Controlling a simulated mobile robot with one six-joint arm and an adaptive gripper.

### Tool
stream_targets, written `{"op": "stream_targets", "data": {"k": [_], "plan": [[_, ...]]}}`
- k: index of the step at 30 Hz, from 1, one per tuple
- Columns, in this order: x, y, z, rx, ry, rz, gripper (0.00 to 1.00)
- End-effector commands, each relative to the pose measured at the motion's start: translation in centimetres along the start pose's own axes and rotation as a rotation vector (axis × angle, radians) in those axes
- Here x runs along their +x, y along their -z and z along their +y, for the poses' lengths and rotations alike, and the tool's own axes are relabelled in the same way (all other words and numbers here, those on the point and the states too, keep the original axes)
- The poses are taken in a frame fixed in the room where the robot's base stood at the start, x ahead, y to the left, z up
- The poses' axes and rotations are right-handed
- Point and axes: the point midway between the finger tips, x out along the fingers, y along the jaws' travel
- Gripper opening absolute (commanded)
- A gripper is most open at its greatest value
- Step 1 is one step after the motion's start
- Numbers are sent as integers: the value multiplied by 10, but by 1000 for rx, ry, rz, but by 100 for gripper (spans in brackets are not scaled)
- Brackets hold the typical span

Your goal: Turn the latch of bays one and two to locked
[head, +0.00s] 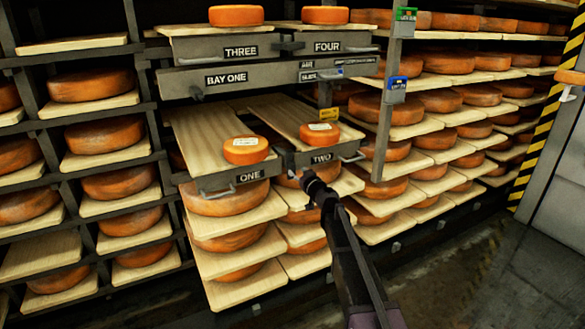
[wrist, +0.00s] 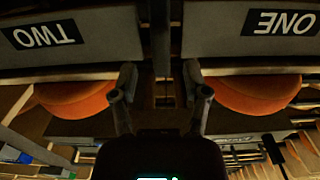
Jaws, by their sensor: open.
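The drawer front labelled ONE (head: 226,183) and the drawer front labelled TWO (head: 334,155) stand side by side, each with a board behind it bearing a small labelled cheese wheel. A dark fitting (head: 284,154) sits between the fronts; I cannot tell whether it is the latch or how it is turned. My gripper (head: 310,180) is just below and in front of this gap. In the wrist view, my gripper (wrist: 162,82) is open and empty, with a dark upright bar (wrist: 161,35) between the upside-down fronts beyond its fingers. Contact is not visible.
Drawers THREE (head: 222,49) and FOUR (head: 345,42) are above, over a bar marked BAY ONE (head: 260,76). Cheese wheels on boards (head: 225,198) stack beneath drawer ONE. Blue (head: 397,84) and green (head: 404,16) tags hang on a post. The floor (head: 460,275) at right is clear.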

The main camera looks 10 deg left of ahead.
Motion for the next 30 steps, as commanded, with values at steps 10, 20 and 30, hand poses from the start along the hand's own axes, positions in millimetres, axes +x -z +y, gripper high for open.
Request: {"op": "stream_targets", "data": {"k": [10, 20, 30], "plan": [[43, 0, 0, 0, 0, 0, 60], [50, 0, -1, 0, 1, 0, 60], [50, 0, -2, 0, 1, 0, 4]]}}
